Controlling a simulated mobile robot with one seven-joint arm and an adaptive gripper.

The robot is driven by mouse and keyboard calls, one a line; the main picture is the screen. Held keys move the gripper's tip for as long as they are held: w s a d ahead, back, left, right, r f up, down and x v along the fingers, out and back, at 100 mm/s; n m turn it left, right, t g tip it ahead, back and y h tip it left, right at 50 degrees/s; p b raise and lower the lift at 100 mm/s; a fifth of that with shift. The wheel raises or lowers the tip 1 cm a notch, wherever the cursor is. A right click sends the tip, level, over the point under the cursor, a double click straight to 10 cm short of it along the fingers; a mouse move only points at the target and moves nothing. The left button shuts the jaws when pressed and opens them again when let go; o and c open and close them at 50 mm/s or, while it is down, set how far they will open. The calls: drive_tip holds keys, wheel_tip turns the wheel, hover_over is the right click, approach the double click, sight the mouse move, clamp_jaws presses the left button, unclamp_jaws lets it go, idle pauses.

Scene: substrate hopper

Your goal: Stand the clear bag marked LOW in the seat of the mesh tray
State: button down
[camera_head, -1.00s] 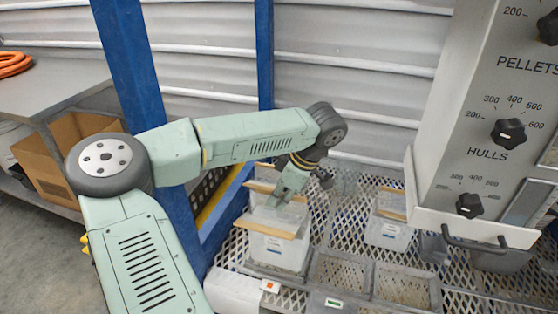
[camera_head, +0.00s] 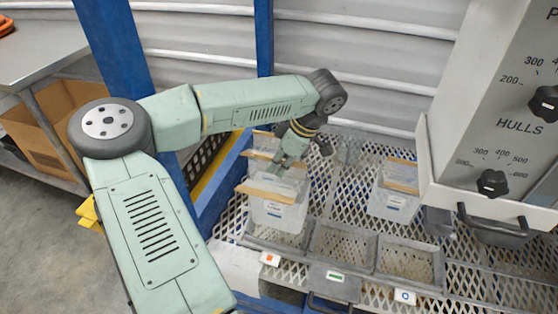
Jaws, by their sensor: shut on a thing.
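A clear bag (camera_head: 278,214) with a pale wooden strip across its top and a small blue-marked label stands roughly upright at the left seat (camera_head: 262,243) of the mesh tray. The print on its label is too small to read. My gripper (camera_head: 288,168) reaches down from behind and is shut on the bag's top; its fingertips are partly hidden. The bag's bottom shows inside the seat's outline, near its back; I cannot tell whether it touches the floor. The middle seat (camera_head: 342,243) and right seat (camera_head: 408,260) are empty.
Another clear bag (camera_head: 393,200) stands on the mesh deck (camera_head: 340,185) at the right, and one (camera_head: 265,146) stands behind the held bag. A grey dispenser with knobs (camera_head: 500,130) overhangs the right. A blue post (camera_head: 264,60) rises behind my arm.

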drive_tip(key=shift+f+b, duration=2.05)
drive_tip(key=shift+f, duration=0.95)
drive_tip(key=shift+s, duration=0.1)
drive_tip(key=shift+f+b, duration=0.55)
drive_tip(key=shift+b, duration=0.15)
drive_tip(key=c, duration=1.7)
unclamp_jaws()
drive_tip(key=shift+r, duration=0.15)
